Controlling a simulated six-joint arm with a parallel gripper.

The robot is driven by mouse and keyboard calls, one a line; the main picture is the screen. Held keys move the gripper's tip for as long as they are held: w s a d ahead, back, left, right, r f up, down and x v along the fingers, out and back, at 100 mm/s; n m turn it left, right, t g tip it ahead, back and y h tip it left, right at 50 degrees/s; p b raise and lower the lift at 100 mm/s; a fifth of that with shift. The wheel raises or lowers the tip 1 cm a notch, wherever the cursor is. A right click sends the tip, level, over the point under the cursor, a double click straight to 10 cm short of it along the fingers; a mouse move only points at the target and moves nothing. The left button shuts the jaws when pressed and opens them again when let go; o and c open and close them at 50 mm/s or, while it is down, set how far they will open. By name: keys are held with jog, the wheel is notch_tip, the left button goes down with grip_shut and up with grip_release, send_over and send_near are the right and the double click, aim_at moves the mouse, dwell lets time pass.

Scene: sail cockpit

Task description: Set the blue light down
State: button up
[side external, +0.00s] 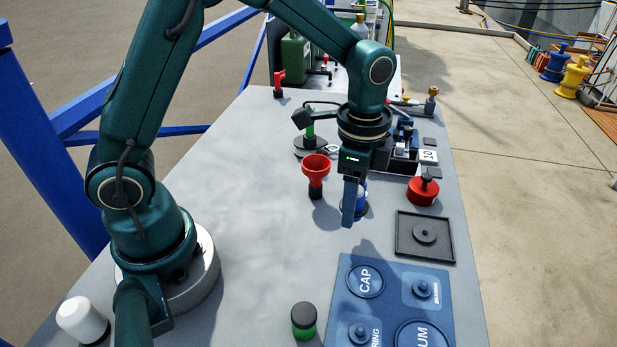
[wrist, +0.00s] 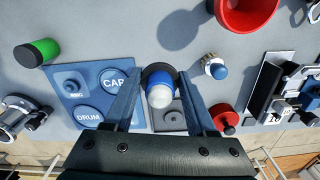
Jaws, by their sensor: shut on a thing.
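The blue light (wrist: 159,91), a blue cylinder with a white domed end, sits between the fingers of my gripper (wrist: 158,84) in the wrist view. A round black part shows at its far end. In the side view the light (side external: 361,192) is mostly hidden behind the near finger of my gripper (side external: 350,215), which points down over the grey bench. My gripper is shut on the light. I cannot tell whether the light touches the bench.
A red funnel (side external: 316,170) stands close left. A red knob (side external: 422,191) and a black square tray (side external: 444,255) lie right. A blue labelled board (side external: 345,299) lies in front, with a green cylinder (side external: 304,325) beside it. The bench at left centre is clear.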

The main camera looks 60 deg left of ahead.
aim_at(353, 237)
jog(key=shift+d+f, duration=0.45)
jog(key=shift+f, duration=0.05)
jog(key=shift+w+f, duration=0.1)
jog(key=shift+f, duration=1.7)
jog(key=shift+f, duration=0.15)
jog(key=o, duration=1.3)
jog(key=shift+o, duration=0.2)
